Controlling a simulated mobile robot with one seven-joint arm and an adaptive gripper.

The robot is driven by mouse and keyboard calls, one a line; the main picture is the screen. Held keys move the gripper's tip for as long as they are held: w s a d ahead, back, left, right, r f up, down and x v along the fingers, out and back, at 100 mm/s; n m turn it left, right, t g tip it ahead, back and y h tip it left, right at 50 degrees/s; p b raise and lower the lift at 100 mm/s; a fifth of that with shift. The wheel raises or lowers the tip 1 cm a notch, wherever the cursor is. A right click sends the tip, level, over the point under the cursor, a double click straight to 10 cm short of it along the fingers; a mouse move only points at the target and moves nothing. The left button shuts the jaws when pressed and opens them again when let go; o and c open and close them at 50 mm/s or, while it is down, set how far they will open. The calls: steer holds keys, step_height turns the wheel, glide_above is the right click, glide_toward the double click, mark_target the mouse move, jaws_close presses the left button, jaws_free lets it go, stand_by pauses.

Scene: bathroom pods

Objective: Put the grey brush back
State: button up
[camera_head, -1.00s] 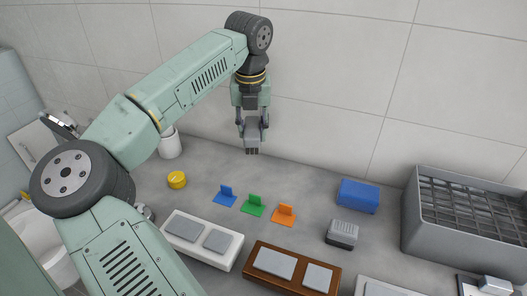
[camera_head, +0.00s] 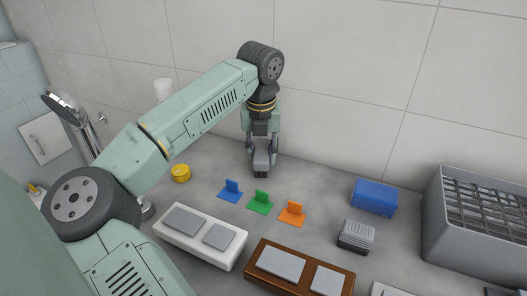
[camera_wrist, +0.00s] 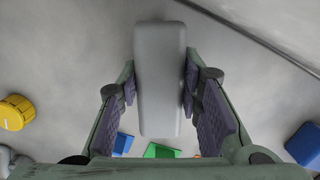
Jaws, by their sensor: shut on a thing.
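My gripper (camera_head: 262,155) is shut on a smooth, long grey block, which I take to be the grey brush (camera_wrist: 160,75). In the wrist view the grey brush sits between the two finger pads, and its underside is hidden. In the head view the grey brush (camera_head: 262,165) points down, close above the grey counter near the back wall. I cannot tell whether it touches the counter.
A yellow round tub (camera_head: 181,173) stands left of my gripper. A blue block (camera_head: 374,197) and a ridged grey block with a dark base (camera_head: 356,236) are to the right. A large grey crate (camera_head: 475,250) is at far right. White (camera_head: 175,241) and brown (camera_head: 262,281) trays are in front.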

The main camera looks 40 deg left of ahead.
mark_target(262, 153)
steer(key=shift+f, duration=0.25)
steer(key=o, duration=1.1)
steer(key=shift+o, duration=0.2)
steer(key=shift+r, duration=0.1)
step_height(262, 153, up, 12)
steer(key=s+d+b, duration=0.1)
steer(key=shift+s, duration=0.2)
